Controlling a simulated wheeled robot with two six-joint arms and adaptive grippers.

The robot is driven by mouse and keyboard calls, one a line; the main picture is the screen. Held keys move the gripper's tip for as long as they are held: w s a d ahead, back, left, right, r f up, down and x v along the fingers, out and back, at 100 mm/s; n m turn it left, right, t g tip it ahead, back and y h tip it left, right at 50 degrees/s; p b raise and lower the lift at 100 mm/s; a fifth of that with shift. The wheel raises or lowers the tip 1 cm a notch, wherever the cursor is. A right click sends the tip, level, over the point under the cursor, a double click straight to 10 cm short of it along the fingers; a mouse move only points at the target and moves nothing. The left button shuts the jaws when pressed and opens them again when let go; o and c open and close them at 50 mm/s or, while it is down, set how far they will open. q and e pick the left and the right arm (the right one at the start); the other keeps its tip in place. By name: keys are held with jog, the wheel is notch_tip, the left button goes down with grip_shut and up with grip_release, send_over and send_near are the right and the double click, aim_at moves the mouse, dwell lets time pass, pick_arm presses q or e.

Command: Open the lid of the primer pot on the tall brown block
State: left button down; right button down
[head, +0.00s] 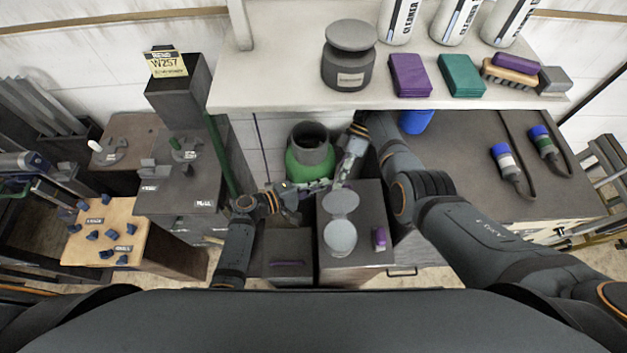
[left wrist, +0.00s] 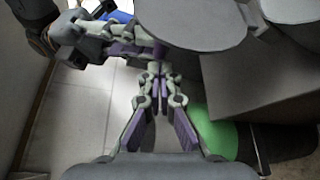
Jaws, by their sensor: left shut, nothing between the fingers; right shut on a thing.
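The tall brown block (head: 362,262) stands in the middle of the head view, with two round grey discs in line above its top. The near disc (head: 340,238) is lighter and looks like the primer pot's top. The far disc, seemingly the lid (head: 340,203), lies just behind it, and whether they are joined is unclear. The lid also shows in the left wrist view (left wrist: 200,22). My right gripper (head: 334,184) is shut at the lid's far edge, its fingertips partly hidden. My left gripper (head: 294,207) is shut and empty, left of the block; its purple-padded fingers show close up (left wrist: 158,98).
A small purple piece (head: 379,238) sits on the block right of the discs. A lower dark block (head: 288,243) stands to its left. A green container (head: 311,158) is behind my grippers. The shelf (head: 290,85) above holds a lidded dark jar (head: 348,70) and bottles.

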pick_arm(q)
jog(key=shift+s, duration=0.3)
pick_arm(e)
jog(key=shift+s+f, duration=0.2)
jog(key=shift+f, duration=0.35)
pick_arm(q)
jog(key=shift+s+d+r, duration=0.15)
jog(key=shift+s+r, duration=0.1)
jog(key=shift+s, duration=0.3)
pick_arm(e)
jog(key=shift+w, duration=0.2)
jog(key=c, duration=1.4)
grip_release()
jog(key=shift+a, duration=0.15)
jog(key=shift+w+r, duration=0.1)
jog(key=shift+a+r, duration=0.1)
jog(key=shift+w+r, duration=0.1)
